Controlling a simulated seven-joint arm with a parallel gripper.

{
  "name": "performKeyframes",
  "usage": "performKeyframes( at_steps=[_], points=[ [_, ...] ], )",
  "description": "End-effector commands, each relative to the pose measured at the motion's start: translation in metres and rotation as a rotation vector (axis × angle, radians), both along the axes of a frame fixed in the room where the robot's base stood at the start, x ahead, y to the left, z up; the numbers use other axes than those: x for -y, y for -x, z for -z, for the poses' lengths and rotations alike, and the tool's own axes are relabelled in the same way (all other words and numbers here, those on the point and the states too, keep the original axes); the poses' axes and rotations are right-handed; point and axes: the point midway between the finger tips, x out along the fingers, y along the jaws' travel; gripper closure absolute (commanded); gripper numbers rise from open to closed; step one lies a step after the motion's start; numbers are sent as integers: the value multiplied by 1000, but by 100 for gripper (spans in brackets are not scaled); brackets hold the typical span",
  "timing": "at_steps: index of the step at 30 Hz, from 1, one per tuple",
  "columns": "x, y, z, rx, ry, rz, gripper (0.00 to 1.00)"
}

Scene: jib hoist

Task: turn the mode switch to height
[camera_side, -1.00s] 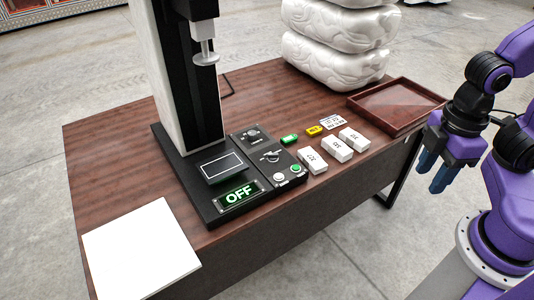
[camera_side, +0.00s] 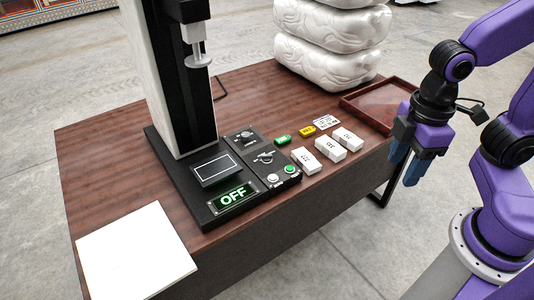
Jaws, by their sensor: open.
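A black control panel (camera_side: 279,166) sits at the foot of the hoist column on the wooden table. It carries a small upper knob (camera_side: 246,135) and a larger grey lever-like knob (camera_side: 264,157). Their labels are too small to read, so I cannot tell which is the mode switch. A white button (camera_side: 273,178) and a green button (camera_side: 290,169) are below them. My gripper (camera_side: 405,168) has blue fingers that are apart and empty. It hangs off the table's right edge, well away from the panel.
Several white numbered blocks (camera_side: 327,149) lie between the panel and my gripper. A green tag (camera_side: 282,139), a yellow tag (camera_side: 307,131) and a brown tray (camera_side: 352,105) lie behind them. The hoist column (camera_side: 175,80) stands tall behind the panel. A white plate (camera_side: 135,253) lies front left.

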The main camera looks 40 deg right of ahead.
Motion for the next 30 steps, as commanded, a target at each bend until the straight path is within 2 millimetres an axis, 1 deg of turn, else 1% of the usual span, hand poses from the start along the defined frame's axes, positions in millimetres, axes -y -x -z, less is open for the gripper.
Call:
performKeyframes(
  at_steps=[1, 5, 6, 8, 9, 11, 12, 14, 15, 20, 21, 24, 27, 30],
  points=[
    [-12, -18, -2, -1, 3, 7, 47],
    [-38, -65, -5, -2, 8, 11, 47],
    [-44, -80, -6, -2, 9, 13, 47],
    [-54, -104, -5, -2, 10, 15, 47],
    [-59, -120, -4, -2, 12, 16, 47],
    [-66, -144, -2, -3, 14, 19, 47],
    [-69, -160, 0, -5, 15, 20, 47],
    [-74, -184, 4, -5, 17, 23, 47],
    [-76, -200, 7, -5, 18, 24, 47],
    [-76, -264, 22, -10, 21, 32, 47],
    [-74, -280, 27, -10, 21, 34, 47],
    [-67, -316, 41, -12, 23, 38, 47],
    [-57, -347, 54, -13, 23, 41, 47],
    [-47, -370, 65, -14, 24, 43, 47]
  ],
)
